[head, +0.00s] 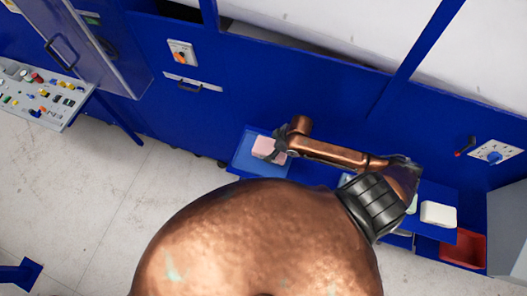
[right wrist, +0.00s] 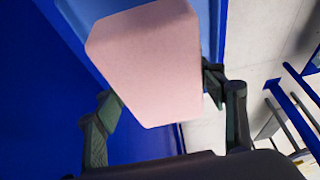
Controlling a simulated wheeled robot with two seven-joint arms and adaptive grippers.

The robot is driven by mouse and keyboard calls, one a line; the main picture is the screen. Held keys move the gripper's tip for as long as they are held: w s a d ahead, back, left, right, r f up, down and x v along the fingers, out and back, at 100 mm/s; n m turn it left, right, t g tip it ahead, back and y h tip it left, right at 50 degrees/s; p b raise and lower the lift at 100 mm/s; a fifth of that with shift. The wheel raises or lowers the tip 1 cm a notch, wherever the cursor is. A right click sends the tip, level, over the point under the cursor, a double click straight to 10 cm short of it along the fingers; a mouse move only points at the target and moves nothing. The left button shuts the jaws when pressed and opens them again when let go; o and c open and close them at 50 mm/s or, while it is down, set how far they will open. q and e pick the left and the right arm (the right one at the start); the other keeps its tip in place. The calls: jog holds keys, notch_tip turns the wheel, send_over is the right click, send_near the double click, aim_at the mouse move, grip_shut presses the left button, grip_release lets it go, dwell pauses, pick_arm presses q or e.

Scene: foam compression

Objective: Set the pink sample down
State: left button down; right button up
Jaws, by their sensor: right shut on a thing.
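The pink sample (right wrist: 148,68) is a pink block that fills the upper middle of the right wrist view. It also shows in the head view (head: 263,147), above the left part of the blue shelf (head: 243,162). My right gripper (head: 279,150) is shut on it, with one finger on each side in the right wrist view (right wrist: 160,100). I cannot tell whether the block touches the shelf. My left gripper is not in view.
A white block (head: 438,214) lies on the right part of the shelf. A red bin (head: 463,250) stands below it at the right. The blue machine wall (head: 290,95) rises behind the shelf. A control panel (head: 40,95) is at the far left.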

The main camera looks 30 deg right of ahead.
aim_at(265, 150)
jog(key=f, duration=0.1)
jog(key=w+a+f, duration=0.1)
jog(key=w+f, duration=0.1)
jog(key=shift+a+f, duration=0.2)
jog(key=shift+a, duration=0.15)
jog(key=shift+w+f, duration=0.15)
jog(key=shift+f, duration=0.1)
jog(key=f, duration=0.3)
jog(key=shift+w+a+p, duration=0.1)
jog(key=shift+a+p, duration=0.1)
jog(key=shift+p, duration=0.1)
jog(key=shift+f, duration=0.4)
jog(key=o, duration=0.9)
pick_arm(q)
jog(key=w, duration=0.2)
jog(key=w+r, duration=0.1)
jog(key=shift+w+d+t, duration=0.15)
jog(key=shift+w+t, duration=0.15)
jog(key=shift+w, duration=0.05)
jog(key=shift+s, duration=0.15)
